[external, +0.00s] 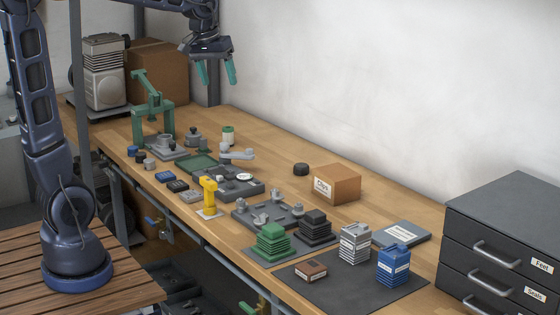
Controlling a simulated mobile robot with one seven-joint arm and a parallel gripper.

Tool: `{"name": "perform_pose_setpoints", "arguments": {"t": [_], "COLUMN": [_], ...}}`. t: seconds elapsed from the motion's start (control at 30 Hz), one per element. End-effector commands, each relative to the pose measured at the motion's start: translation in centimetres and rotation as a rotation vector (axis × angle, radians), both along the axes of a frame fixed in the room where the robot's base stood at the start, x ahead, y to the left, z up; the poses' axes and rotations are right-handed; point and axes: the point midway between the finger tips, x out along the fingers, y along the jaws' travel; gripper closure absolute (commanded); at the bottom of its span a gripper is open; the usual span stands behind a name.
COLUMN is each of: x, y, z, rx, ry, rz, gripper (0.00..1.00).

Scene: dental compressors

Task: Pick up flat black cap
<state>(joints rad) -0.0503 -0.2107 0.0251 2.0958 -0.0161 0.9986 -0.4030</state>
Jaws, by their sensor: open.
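A short, round black cap (301,169) lies on the wooden workbench, just left of a small cardboard box. It stands clear of its neighbours. My gripper (218,80), with green fingers pointing down, is open and empty. It hangs high above the back part of the bench, up and to the left of the cap in the picture. Nothing is between the fingers.
The cardboard box (337,184) is closest to the cap. Grey fixture trays (229,187), a green press (152,110) and a yellow part (208,196) crowd the left. Bare bench lies behind the cap.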

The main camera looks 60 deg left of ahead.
Motion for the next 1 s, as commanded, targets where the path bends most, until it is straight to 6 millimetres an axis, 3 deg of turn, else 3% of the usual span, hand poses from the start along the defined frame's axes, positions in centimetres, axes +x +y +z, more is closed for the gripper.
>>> {"name": "perform_pose_setpoints", "arguments": {"t": [0.1,0.47,0.77,1.0], "x": [3.7,14.3,22.5,28.5], "y": [0.8,3.4,5.9,8.0], "z": [-0.6,-3.8,-8.7,-13.8], "rx": [-0.016,-0.058,-0.084,-0.097], "ry": [0.023,0.084,0.132,0.171], "rz": [0.065,0.266,0.436,0.57], "gripper": [0.31,0.31,0.31,0.31]}}
